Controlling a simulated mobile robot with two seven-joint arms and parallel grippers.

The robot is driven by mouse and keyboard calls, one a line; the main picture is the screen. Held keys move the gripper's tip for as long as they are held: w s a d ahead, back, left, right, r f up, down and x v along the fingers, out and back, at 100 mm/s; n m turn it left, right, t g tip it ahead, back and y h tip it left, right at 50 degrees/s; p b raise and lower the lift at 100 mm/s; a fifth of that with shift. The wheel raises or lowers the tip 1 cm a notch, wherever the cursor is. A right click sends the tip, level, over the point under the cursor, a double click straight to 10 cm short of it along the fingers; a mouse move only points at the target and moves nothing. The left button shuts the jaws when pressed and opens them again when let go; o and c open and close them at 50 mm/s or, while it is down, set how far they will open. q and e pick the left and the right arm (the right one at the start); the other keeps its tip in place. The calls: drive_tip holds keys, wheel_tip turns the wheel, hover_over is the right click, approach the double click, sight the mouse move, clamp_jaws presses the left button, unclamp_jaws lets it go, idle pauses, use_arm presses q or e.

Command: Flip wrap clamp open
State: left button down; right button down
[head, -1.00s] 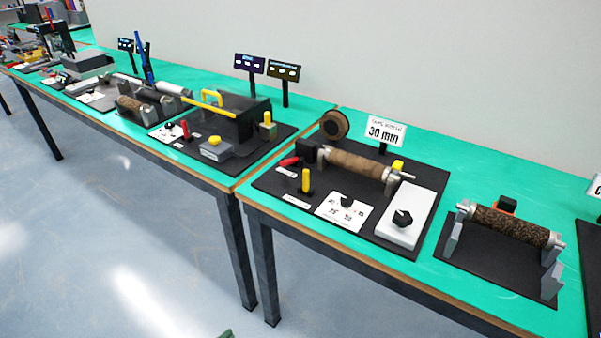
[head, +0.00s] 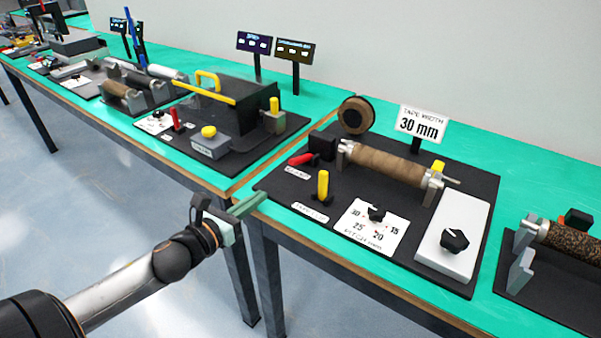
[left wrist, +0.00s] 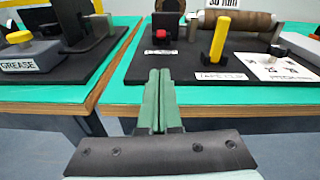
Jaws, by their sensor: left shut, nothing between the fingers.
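A tape-wrapping station on a black board (head: 290,225) carries a brown-wrapped roller (head: 385,165). A red lever (head: 301,158) lies low on its left side, with a label too small to read. A yellow lever (head: 323,184) stands upright in front of it. The left wrist view shows the yellow lever (left wrist: 220,38) behind a label that seems to read "TAPE CLIP", and the red part (left wrist: 161,34) to its left. I cannot tell which lever is the wrap clamp. My left gripper (head: 254,204) is shut and empty at the table's front edge, apart from both levers. It also shows in the left wrist view (left wrist: 160,80).
A grease station (head: 209,146) stands on the left table. A gap separates the tables. Green tabletop is bare behind the station.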

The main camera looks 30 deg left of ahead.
sight(287, 183)
use_arm(q)
drive_tip(key=shift+w+r+m, duration=0.35)
drive_tip(key=shift+w+m, duration=0.15)
drive_tip(key=shift+m, duration=0.1)
drive_tip(key=shift+w, duration=0.1)
drive_tip(key=shift+w, duration=0.25)
drive_tip(key=shift+w+d+f+b, duration=0.15)
drive_tip(key=shift+w+f, duration=0.05)
drive_tip(key=shift+w, duration=1.35)
drive_tip(key=shift+w+d+f+b, duration=0.15)
drive_tip(key=shift+w+d, duration=0.05)
drive_tip(key=shift+w, duration=1.3)
drive_tip(key=shift+w+d+f+b, duration=0.15)
drive_tip(key=shift+w+f, duration=0.05)
drive_tip(key=shift+w, duration=1.35)
drive_tip(key=shift+r, duration=0.1)
